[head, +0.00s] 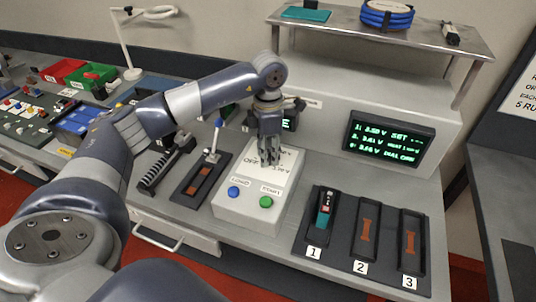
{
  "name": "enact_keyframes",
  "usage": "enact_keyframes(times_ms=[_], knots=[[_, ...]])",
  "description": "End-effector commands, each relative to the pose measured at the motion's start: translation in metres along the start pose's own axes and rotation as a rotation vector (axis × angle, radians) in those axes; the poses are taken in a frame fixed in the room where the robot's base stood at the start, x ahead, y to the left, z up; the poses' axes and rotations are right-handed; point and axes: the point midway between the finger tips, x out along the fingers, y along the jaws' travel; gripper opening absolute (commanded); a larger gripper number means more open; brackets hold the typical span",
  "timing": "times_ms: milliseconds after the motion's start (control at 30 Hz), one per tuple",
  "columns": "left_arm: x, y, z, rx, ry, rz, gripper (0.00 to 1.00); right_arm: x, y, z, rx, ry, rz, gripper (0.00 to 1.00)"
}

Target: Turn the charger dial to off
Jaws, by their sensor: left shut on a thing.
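The charger (238,204) is a white box with a sloped top, a blue button (234,192) and a green button (266,202). The word OFF is printed on its sloped face, partly covered. My left gripper (268,160) points down over this face and is shut on the dial, which its fingers hide. I cannot read which way the dial points. A screen (387,138) at the right shows green lines of text, one with the word DIAL. My right gripper is not in view.
Numbered slots stand to the right; slot 1 holds a teal battery (325,208), and slots 2 (366,236) and 3 (410,243) look empty. A lever fixture (209,158) stands left of the charger. A shelf (345,28) overhangs the back.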

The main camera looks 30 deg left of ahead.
Motion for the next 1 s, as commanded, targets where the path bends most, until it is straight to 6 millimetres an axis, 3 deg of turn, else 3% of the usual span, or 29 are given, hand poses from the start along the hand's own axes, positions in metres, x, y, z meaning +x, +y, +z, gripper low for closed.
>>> enact_keyframes(times_ms=[500, 1000], knots=[[-0.001, 0.001, 0.001, -0.443, -0.005, 0.002, 0.02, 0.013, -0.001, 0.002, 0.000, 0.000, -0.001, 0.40], [-0.002, 0.001, 0.001, -0.623, -0.006, 0.002, 0.02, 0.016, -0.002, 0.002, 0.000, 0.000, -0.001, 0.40]])
